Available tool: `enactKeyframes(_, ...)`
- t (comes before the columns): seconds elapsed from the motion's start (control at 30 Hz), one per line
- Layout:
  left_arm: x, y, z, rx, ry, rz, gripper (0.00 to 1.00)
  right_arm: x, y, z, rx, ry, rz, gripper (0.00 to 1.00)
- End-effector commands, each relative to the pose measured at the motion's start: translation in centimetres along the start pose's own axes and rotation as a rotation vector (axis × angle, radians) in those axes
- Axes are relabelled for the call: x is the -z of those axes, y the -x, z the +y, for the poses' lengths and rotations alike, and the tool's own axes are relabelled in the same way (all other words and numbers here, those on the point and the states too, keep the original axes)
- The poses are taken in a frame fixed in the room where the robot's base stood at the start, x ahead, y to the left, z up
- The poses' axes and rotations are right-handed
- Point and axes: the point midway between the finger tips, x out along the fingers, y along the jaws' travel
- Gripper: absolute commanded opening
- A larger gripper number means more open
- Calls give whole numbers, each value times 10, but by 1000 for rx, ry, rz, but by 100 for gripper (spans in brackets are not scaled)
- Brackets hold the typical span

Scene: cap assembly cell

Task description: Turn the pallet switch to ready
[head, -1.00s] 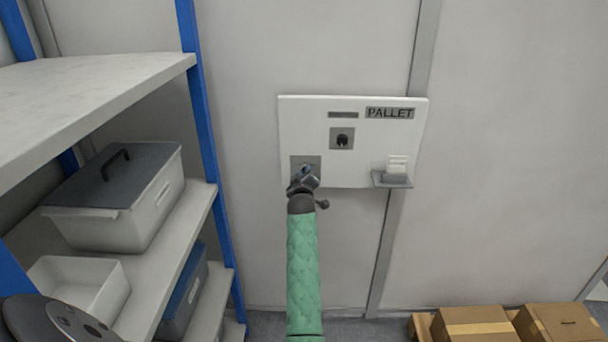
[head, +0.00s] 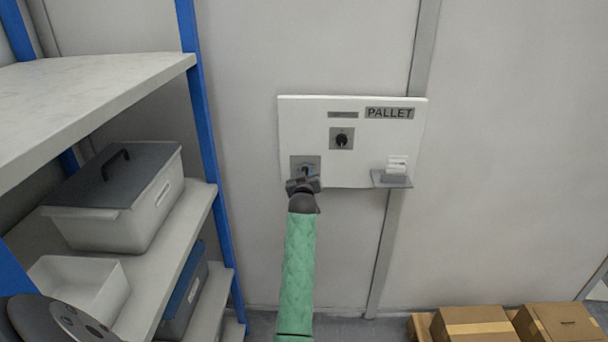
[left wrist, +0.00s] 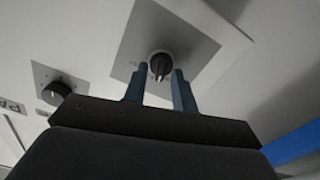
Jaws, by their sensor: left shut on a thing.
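A white panel (head: 358,150) marked PALLET is fixed to the wall. A black rotary knob (head: 341,140) sits on a grey plate in its upper middle. It also shows at the left in the left wrist view (left wrist: 54,93). A second dark knob (left wrist: 160,66) sits on the lower left grey plate (head: 297,162). In the head view the gripper partly hides the knob. My right gripper is not in view.
A small holder (head: 392,178) with white pieces juts from the panel's lower right. A blue-framed shelf (head: 200,120) with a lidded bin (head: 115,200) and an open tray (head: 80,285) stands at left. Cardboard boxes (head: 475,325) lie at lower right.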

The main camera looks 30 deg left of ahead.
Motion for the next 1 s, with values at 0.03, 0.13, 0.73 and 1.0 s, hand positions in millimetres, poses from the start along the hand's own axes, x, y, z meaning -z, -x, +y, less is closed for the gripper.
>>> enactKeyframes(0.03,0,0,0,0,-47,1,4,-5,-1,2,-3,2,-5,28)
enactKeyframes(0.13,0,0,1,-1,-141,1,4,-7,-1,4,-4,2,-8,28)
enactKeyframes(0.73,0,-1,4,0,-707,1,4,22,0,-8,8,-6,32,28)
enactKeyframes(1.0,-2,0,5,0,-907,1,4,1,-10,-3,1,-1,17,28)
